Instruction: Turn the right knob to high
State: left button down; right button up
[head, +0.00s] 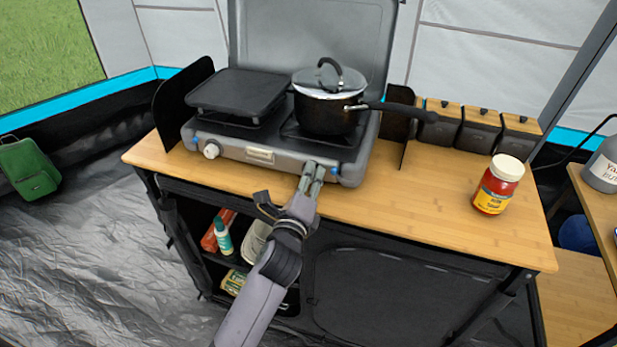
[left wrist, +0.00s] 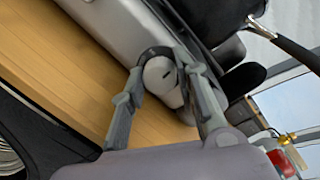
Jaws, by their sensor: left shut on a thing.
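The camping stove (head: 240,147) stands on the wooden counter with its lid raised. Its white left knob (head: 211,150) shows on the front panel. The right knob is hidden behind my left gripper (head: 313,170) in the head view. In the left wrist view the right knob (left wrist: 160,76) is a pale round knob with a dark mark, sitting between the two fingers of my left gripper (left wrist: 163,88). The fingers are shut on it, one on each side. The knob's exact setting is hard to tell. My right gripper is not in view.
A lidded black pot (head: 325,112) sits on the right burner, its handle pointing right. A griddle (head: 238,92) covers the left burner. A red jar (head: 497,186) and several dark canisters (head: 480,130) stand on the counter (head: 420,205). The counter front is clear.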

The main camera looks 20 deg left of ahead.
pick_arm(q)
jog(key=n+p, duration=0.2)
jog(key=n, duration=0.1)
jog(key=shift+r, duration=0.15)
jog(key=n+p, duration=0.2)
jog(key=n, duration=0.1)
jog(key=shift+n+g, duration=0.3)
jog(key=n+p, duration=0.2)
jog(key=n, duration=0.1)
jog(key=shift+h, duration=0.3)
jog(key=shift+a+n+p, duration=0.1)
jog(key=shift+n+p, duration=0.5)
jog(key=shift+n, duration=0.7)
jog(key=shift+f, duration=0.2)
jog(key=c, duration=1.5)
grip_release()
jog(key=shift+s, duration=0.1)
jog(key=s, duration=0.8)
jog(key=s+r, duration=0.1)
jog(key=s, duration=0.2)
jog(key=shift+s, duration=0.4)
